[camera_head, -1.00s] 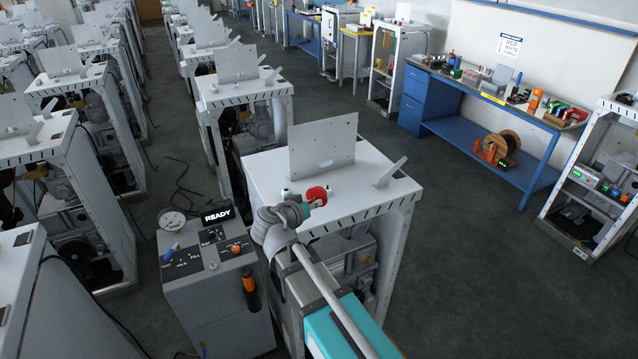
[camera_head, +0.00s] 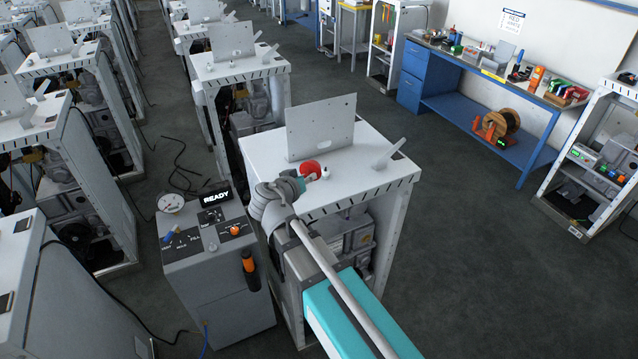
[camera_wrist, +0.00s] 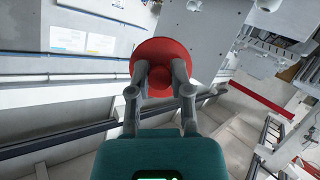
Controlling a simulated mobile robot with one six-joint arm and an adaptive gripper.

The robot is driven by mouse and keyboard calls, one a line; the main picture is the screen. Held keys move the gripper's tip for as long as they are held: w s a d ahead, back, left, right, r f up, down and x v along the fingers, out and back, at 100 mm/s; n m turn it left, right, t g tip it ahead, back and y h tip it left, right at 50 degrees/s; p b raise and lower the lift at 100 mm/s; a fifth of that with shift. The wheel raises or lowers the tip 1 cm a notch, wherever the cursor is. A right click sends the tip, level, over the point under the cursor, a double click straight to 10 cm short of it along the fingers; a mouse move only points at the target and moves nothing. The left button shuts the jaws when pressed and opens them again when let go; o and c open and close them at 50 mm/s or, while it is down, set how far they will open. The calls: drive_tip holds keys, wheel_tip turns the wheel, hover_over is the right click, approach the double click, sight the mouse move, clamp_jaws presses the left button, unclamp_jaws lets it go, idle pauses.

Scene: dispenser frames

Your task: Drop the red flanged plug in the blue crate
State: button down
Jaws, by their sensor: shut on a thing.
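The red flanged plug (camera_head: 310,168) is in my gripper (camera_head: 299,182), over the near edge of the white cabinet top (camera_head: 262,160). In the wrist view the plug's round red flange (camera_wrist: 150,50) faces away from me, and the two fingers of my gripper (camera_wrist: 161,82) close on its stem from both sides. Whether the plug touches the cabinet top cannot be told, but it looks held clear. I see no blue crate in either view.
An upright metal plate (camera_head: 320,127) and a slanted bracket (camera_head: 388,153) stand on the cabinet top. A control pedestal (camera_head: 215,255) with a READY display is left of it. A blue workbench (camera_head: 480,80) is at the back right. The floor (camera_head: 470,250) between is clear.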

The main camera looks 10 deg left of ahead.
drive_tip(key=w+f+b, duration=0.3)
drive_tip(key=w+f, duration=0.1)
drive_tip(key=w, duration=0.4)
drive_tip(key=b, duration=0.5)
hover_over(316, 190)
drive_tip(key=f, duration=0.2)
drive_tip(key=s+f, duration=0.1)
drive_tip(key=f, duration=0.1)
drive_tip(key=shift+f, duration=0.15)
drive_tip(key=shift+w+f, duration=0.1)
drive_tip(key=shift+w+f+b, duration=0.35)
drive_tip(key=shift+f+b, duration=1.55)
drive_tip(key=shift+f, duration=0.15)
drive_tip(key=c, duration=0.5)
unclamp_jaws()
drive_tip(key=shift+c, duration=0.2)
